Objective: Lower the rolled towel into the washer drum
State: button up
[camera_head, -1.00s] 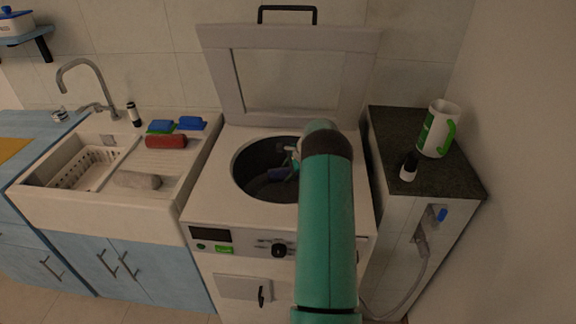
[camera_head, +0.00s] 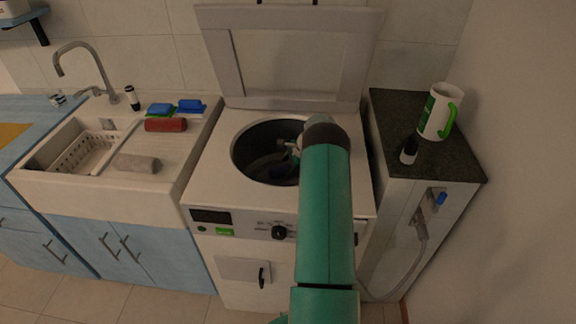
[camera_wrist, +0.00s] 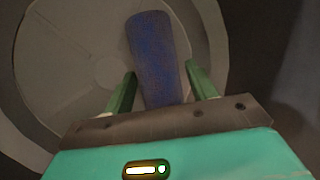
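The rolled towel is dark blue and shows in the wrist view (camera_wrist: 155,58), lying lengthwise between the fingers of my gripper (camera_wrist: 161,68), slightly tilted. The fingers are closed to about the towel's width, with the tips at its two sides. In the head view the towel (camera_head: 281,171) is a dark shape inside the washer drum (camera_head: 243,157), below my gripper (camera_head: 288,148). My arm hides the drum's right part. The round drum floor with its hub (camera_wrist: 106,71) shows behind the towel. I cannot tell whether the towel touches the floor.
The washer lid (camera_head: 232,62) stands open behind the drum. On the left sink counter are a red roll (camera_head: 165,125), a grey roll (camera_head: 138,163) and blue sponges (camera_head: 160,109). A white-green mug (camera_head: 436,112) and small bottle (camera_head: 409,149) stand on the right counter.

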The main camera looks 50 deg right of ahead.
jog(key=shift+o, duration=1.2)
jog(key=v, duration=1.4)
